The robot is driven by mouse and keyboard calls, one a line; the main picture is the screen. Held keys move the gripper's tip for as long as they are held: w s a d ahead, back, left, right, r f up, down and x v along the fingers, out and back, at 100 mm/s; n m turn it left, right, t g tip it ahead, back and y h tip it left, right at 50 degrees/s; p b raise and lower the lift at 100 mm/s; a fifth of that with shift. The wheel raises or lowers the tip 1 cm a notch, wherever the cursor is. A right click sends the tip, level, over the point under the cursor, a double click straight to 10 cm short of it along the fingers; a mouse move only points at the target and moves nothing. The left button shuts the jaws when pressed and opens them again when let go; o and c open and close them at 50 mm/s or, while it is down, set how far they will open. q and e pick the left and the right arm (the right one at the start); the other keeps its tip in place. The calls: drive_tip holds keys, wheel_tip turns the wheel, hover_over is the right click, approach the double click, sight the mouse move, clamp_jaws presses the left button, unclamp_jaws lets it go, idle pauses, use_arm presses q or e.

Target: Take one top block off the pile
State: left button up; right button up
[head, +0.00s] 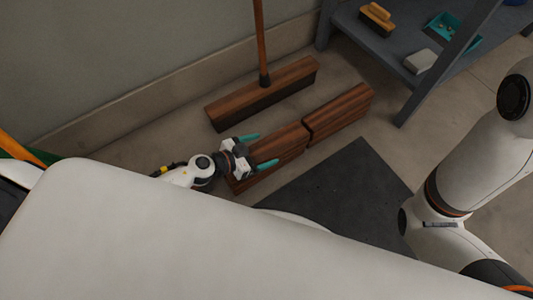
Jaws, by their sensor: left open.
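Two brown wooden blocks lie end to end on the floor, the nearer block (286,143) at the middle and the farther block (338,112) up and to its right, with a narrow gap between them. I cannot tell whether other blocks lie under them. My left gripper (258,151) is open at the near block's left part, its teal fingertips spread across the block's width. The gripper and wrist hide part of that block's left end. I cannot tell whether the fingers touch it. My right arm shows at the right, but its gripper is not in view.
A long wooden piece (262,95) lies behind the blocks, with an upright broom handle (261,40) at it. A dark mat (340,190) lies in front. A grey shelf (385,48) holding a brush (377,19) stands at the upper right. The wall is behind.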

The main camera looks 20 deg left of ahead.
use_arm(q)
drive_tip(key=shift+w+d+f, duration=0.15)
drive_tip(key=shift+w+d, duration=0.15)
drive_tip(key=shift+w, duration=0.05)
drive_tip(key=shift+c, duration=0.2)
drive_tip(key=c, duration=1.5)
drive_tip(key=shift+c, duration=0.2)
